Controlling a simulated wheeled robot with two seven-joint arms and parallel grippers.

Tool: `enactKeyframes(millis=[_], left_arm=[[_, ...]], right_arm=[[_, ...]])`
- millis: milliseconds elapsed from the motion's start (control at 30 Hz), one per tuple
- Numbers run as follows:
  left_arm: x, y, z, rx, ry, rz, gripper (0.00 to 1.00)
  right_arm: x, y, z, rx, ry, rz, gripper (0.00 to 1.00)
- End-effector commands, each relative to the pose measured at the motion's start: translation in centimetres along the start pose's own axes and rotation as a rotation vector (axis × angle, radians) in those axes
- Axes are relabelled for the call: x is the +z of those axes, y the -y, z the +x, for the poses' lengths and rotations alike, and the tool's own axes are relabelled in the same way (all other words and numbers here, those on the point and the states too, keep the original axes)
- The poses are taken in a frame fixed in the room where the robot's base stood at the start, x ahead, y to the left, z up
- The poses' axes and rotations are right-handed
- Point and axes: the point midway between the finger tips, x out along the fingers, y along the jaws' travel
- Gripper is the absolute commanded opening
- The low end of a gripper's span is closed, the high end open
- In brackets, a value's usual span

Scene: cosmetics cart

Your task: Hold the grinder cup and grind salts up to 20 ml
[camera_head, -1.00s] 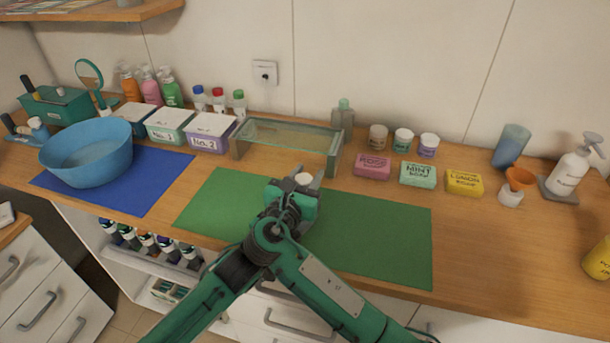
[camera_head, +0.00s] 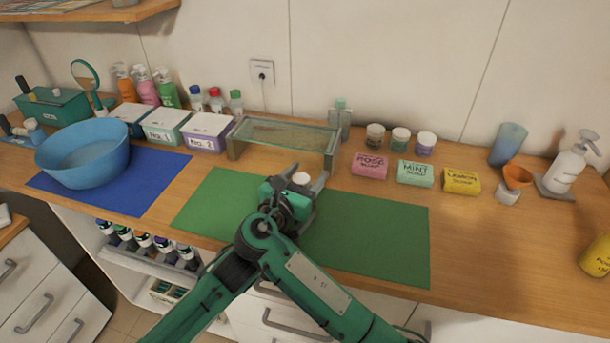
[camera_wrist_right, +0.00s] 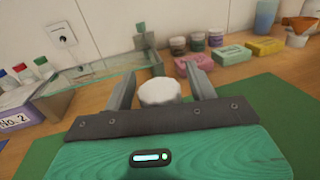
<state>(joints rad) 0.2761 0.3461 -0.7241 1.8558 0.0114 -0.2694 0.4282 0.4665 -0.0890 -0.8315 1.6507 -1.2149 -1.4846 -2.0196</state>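My right gripper (camera_head: 303,179) is low over the green mat (camera_head: 375,245), pointing toward the glass shelf. In the right wrist view its two fingers (camera_wrist_right: 160,88) are spread. A white round-topped object (camera_wrist_right: 160,92) stands between them, with a visible gap on each side. It also shows in the head view (camera_head: 301,178). Its lower part is hidden by my gripper, so I cannot tell whether it is the grinder or its cup. No salt and no volume marks can be read. My left gripper is not in view.
A glass-topped shelf (camera_head: 285,133) stands just behind the gripper. Rose, mint and lemon soaps (camera_head: 415,173) and small jars (camera_head: 400,139) stand to its right. A blue bowl (camera_head: 84,154) is on the blue mat (camera_head: 145,197). The right part of the green mat is free.

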Motion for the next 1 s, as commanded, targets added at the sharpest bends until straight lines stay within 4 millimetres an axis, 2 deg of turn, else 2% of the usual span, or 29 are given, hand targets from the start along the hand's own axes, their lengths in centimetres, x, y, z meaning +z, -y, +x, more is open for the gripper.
enactKeyframes(millis=[267,367,700,833,1000], left_arm=[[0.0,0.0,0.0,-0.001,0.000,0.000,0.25],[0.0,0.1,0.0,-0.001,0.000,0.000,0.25],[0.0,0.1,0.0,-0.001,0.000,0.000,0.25],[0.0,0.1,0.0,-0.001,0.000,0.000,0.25],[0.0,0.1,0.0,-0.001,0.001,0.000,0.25]], right_arm=[[0.6,-0.1,-0.1,0.002,0.001,0.003,0.57],[2.0,-0.1,-0.1,0.002,0.001,0.005,0.57],[8.3,-0.1,-0.1,0.001,0.001,0.004,0.57],[9.5,0.0,0.0,0.001,0.000,0.002,0.57],[10.0,0.0,0.0,0.001,-0.001,0.001,0.57]])
